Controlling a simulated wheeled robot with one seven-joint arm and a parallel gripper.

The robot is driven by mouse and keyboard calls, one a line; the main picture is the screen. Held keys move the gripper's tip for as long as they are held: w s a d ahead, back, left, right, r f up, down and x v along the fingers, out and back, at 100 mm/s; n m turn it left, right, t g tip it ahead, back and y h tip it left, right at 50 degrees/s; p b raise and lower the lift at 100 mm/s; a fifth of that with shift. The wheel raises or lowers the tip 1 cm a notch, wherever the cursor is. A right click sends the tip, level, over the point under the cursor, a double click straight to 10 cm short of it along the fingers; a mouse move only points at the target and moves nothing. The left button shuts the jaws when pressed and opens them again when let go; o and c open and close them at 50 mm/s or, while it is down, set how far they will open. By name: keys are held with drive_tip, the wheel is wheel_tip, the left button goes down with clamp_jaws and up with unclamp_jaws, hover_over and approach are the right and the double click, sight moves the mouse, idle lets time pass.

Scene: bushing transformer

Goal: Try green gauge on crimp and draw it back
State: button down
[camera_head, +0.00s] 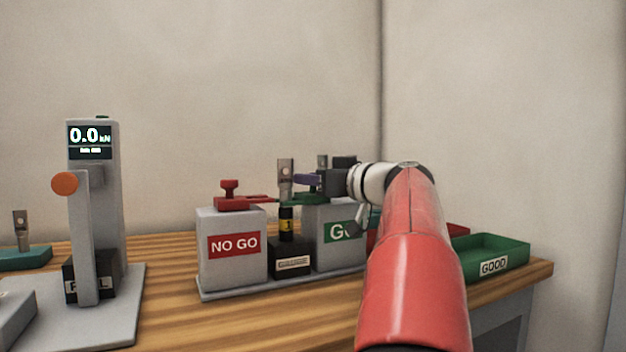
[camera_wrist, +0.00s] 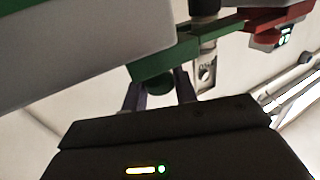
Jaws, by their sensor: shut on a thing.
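The green gauge (camera_head: 308,198) is held level above the GO block (camera_head: 318,258), with its narrow end at the crimped lug (camera_head: 286,172). The lug stands upright, with a black and yellow barrel (camera_head: 286,222) below it, in a black holder (camera_head: 291,261). My gripper (camera_head: 309,180) is shut on the green gauge; its purple fingers show on the gauge's knob in the wrist view (camera_wrist: 160,92). There, the green gauge (camera_wrist: 165,62) reaches to the lug (camera_wrist: 205,72). I cannot tell whether its jaw is around the crimp or beside it.
The red gauge (camera_head: 240,201) rests on the NO GO block (camera_head: 232,254), left of the lug. A press with a display (camera_head: 95,140) stands farther left. A green GOOD tray (camera_head: 497,248) is at the right, and a red tray (camera_head: 459,230) is partly hidden by my arm.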

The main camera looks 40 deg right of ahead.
drive_tip(key=d, duration=0.2)
drive_tip(key=s+d, duration=0.1)
drive_tip(key=d, duration=0.2)
drive_tip(key=shift+s+b, duration=0.1)
drive_tip(key=shift+b, duration=0.25)
drive_tip(key=c, duration=1.2)
unclamp_jaws()
drive_tip(key=shift+d, duration=0.15)
drive_tip(key=shift+o, duration=0.2)
drive_tip(key=s+d+b, duration=0.1)
drive_tip(key=s, duration=0.6)
drive_tip(key=shift+s, duration=0.4)
